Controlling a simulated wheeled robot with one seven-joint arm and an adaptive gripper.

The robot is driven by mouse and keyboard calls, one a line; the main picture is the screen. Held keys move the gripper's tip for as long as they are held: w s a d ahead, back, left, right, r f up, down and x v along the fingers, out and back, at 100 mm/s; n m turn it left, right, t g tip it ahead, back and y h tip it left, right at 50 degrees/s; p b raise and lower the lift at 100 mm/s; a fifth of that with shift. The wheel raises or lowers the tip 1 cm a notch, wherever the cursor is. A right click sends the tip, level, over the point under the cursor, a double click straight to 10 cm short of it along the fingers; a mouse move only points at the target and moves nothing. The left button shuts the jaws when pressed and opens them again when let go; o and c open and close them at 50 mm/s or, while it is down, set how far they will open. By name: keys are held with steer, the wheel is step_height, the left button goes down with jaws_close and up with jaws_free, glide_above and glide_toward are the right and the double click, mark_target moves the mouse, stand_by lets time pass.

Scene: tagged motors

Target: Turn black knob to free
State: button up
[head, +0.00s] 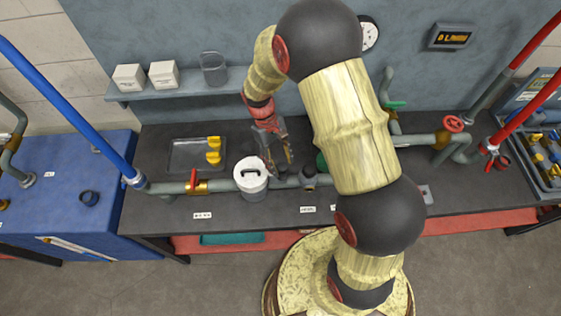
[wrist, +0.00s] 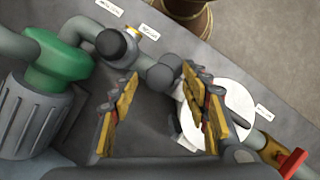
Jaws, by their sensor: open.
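The black knob (wrist: 112,43) is a round dark cap on the grey pipe in the wrist view, with a small yellow part beside it and white labels near it. In the head view a dark fitting on the pipe (head: 308,172), right of my gripper, seems to be the same knob. My gripper (head: 278,165) is open and empty above the bench, pointing down. In the wrist view its yellow-padded fingers (wrist: 160,74) stand wide apart, with the knob beyond and left of the left fingertip, not between them. The label text and the knob's setting are too small to read.
A white-lidded canister (head: 252,175) stands left of my gripper, by a brass valve with a red handle (head: 194,182). A green-collared motor (wrist: 55,65) is on the other side. A tray (head: 185,154) with yellow parts lies behind the pipe. A shelf (head: 180,88) is on the wall.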

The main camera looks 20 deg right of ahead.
steer(key=v, duration=1.2)
steer(key=s+r+m+t+b, duration=0.1)
steer(key=s+r+t+b, duration=0.1)
steer(key=s, duration=0.4)
steer(key=s+d+r+m+t+y+b, duration=0.1)
steer(key=s+r+t+b, duration=0.2)
steer(key=s+b, duration=0.3)
steer(key=s+r+m+t+b, duration=0.1)
steer(key=s+r+t+b, duration=0.1)
steer(key=s+t+b, duration=0.3)
steer(key=shift+s+d+r+m, duration=0.3)
steer(key=shift+s+r, duration=0.1)
steer(key=shift+s, duration=0.7)
steer(key=shift+c, duration=0.4)
